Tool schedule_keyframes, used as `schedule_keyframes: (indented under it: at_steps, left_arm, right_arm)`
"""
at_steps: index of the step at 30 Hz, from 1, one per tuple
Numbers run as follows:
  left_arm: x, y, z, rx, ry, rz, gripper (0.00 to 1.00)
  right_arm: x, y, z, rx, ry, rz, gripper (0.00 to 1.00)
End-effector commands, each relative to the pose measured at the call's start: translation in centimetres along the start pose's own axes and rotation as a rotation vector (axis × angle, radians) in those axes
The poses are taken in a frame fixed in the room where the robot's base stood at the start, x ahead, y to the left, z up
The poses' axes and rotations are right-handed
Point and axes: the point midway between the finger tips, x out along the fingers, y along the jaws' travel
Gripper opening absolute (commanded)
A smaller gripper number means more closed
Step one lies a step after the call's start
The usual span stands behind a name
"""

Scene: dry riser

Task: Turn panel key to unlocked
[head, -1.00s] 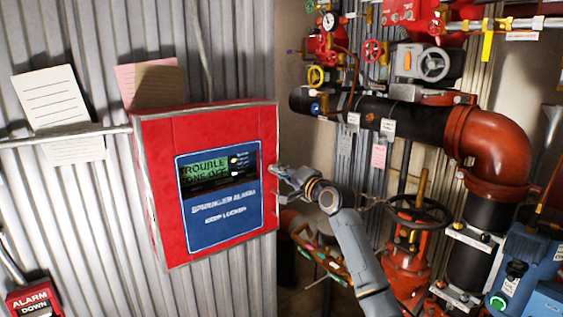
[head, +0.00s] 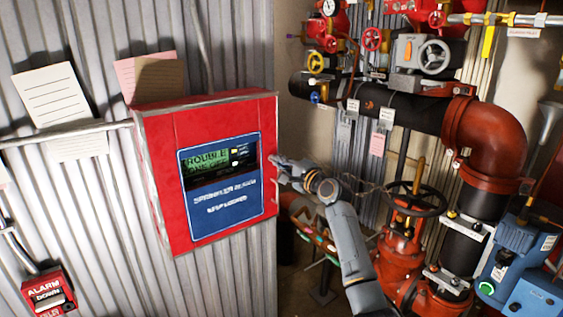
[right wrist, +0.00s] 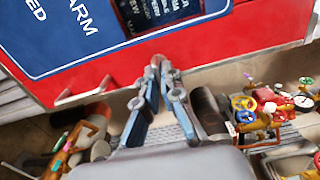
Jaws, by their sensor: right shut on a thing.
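The red sprinkler alarm panel (head: 160,180) hangs on the corrugated wall, with a blue face plate and a green display reading "TROUBLE". My right gripper (head: 274,166) is at the panel's right edge, about level with the display. In the right wrist view, the red panel (right wrist: 235,45) fills the top, and the right gripper (right wrist: 160,70) has its fingertips together at the panel's edge. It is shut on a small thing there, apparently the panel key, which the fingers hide. I cannot tell which way the key is turned. My left gripper is not in view.
A red alarm box (head: 48,293) is at lower left. Paper notes (head: 52,97) hang above a thin conduit. To the right stand a black pipe (head: 400,112), a large handwheel (head: 415,198), red valves and a blue unit (head: 512,262). My forearm reaches past these pipes.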

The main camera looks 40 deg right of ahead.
Motion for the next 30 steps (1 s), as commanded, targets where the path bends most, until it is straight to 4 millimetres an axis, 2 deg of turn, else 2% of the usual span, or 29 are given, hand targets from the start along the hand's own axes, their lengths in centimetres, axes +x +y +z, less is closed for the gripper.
schedule_keyframes:
  at_steps: [5,9,20,25,30]
  left_arm:
    - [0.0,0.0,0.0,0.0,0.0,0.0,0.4]
    - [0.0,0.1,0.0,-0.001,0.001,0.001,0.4]
    - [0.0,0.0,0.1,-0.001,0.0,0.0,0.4]
    - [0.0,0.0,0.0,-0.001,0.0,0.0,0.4]
    - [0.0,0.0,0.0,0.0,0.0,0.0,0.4]
  right_arm:
    - [0.1,-0.2,0.1,0.003,-0.002,-0.005,0.0]
    - [0.1,-0.2,0.1,0.002,-0.002,-0.005,0.28]
    - [-0.2,0.0,0.0,0.0,-0.001,-0.001,0.28]
    - [-2.3,0.0,0.1,-0.001,0.0,-0.001,0.28]
    - [-6.0,0.1,0.2,-0.003,-0.001,0.0,0.28]
